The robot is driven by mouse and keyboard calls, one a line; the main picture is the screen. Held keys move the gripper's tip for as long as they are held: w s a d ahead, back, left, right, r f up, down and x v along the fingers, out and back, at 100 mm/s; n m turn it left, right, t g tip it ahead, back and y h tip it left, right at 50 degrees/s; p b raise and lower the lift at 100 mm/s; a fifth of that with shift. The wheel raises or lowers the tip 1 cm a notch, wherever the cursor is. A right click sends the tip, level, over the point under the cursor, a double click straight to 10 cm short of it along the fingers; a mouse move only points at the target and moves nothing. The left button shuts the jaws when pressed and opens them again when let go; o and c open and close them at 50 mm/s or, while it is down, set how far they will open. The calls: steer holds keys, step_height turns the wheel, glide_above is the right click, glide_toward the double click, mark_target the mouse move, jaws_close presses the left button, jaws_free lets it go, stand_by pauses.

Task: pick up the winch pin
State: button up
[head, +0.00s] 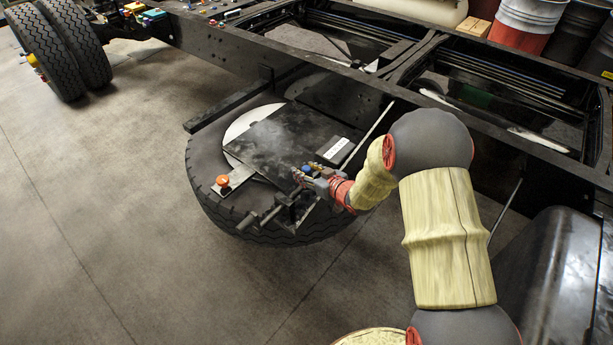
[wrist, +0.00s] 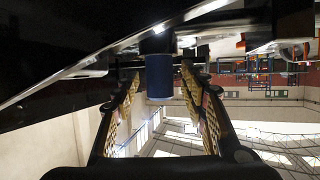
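A blue cylinder (wrist: 160,83) with a dark upper part shows in the wrist view; I take it to be the winch pin, though its name cannot be confirmed. It appears between the two fingers of my gripper (wrist: 161,78), with a visible gap on each side. The fingers are apart and do not appear to touch it. In the head view, my gripper (head: 303,178) is at the front right edge of the dark plate over the spare wheel. A small blue spot (head: 308,168) shows beside it there, too small to identify surely.
The spare wheel (head: 212,190) lies flat below the chassis rail (head: 330,62). An orange-red knob (head: 222,181) sits on a metal bracket at its left. A dark plate (head: 275,140) and a thin slanted rod (head: 368,135) are close to my arm. Open floor (head: 90,220) lies at left.

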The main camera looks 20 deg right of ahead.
steer(key=shift+c, duration=1.2)
steer(key=c, duration=0.7)
steer(key=shift+r, duration=0.1)
jaws_close()
